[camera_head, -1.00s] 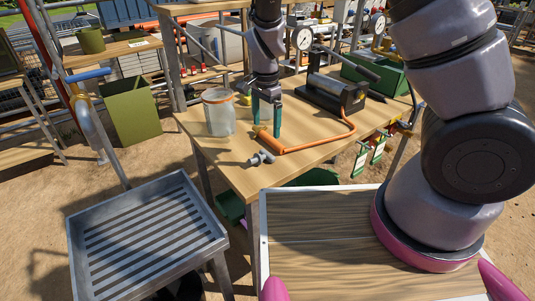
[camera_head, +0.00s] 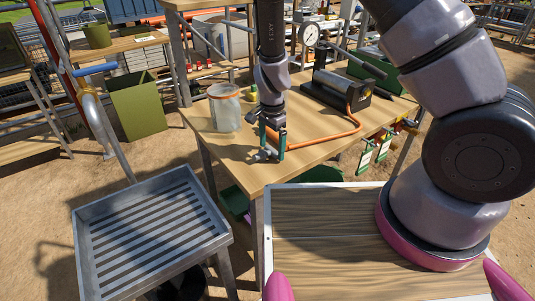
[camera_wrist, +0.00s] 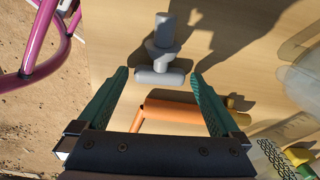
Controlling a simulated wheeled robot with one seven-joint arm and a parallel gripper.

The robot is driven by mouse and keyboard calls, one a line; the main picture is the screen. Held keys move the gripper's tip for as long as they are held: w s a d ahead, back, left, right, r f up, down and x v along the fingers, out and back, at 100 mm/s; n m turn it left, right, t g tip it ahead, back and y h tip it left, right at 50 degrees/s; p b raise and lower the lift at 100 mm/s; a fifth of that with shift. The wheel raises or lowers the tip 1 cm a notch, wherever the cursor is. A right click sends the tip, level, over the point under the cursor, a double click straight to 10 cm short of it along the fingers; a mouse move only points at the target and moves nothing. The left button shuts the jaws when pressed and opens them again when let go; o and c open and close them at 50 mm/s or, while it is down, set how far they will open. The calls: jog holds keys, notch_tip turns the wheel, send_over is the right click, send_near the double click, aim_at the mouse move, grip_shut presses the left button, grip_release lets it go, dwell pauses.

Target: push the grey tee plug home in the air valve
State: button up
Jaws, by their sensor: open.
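The grey tee plug (camera_wrist: 161,52) lies on the wooden tabletop, with a stubby stem, a collar and a crossbar. In the head view the tee plug (camera_head: 262,156) is near the table's front edge, partly covered by my fingers. My gripper (camera_wrist: 159,74) is open, its green fingertips to either side of the crossbar with clear gaps. It also shows low over the table in the head view (camera_head: 272,153). An orange cylinder (camera_wrist: 172,112) with a brass fitting (camera_wrist: 237,103), apparently the air valve, lies between my fingers' bases and apart from the plug.
A glass jar (camera_head: 225,110) stands just left of my gripper. An orange hose (camera_head: 335,139) runs over the table to a dark pump box (camera_head: 340,92). A slatted metal tray (camera_head: 150,235) stands front left. The table's right front is mostly clear.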

aim_at(272, 149)
jog(key=c, duration=1.2)
notch_tip(272, 149, up, 10)
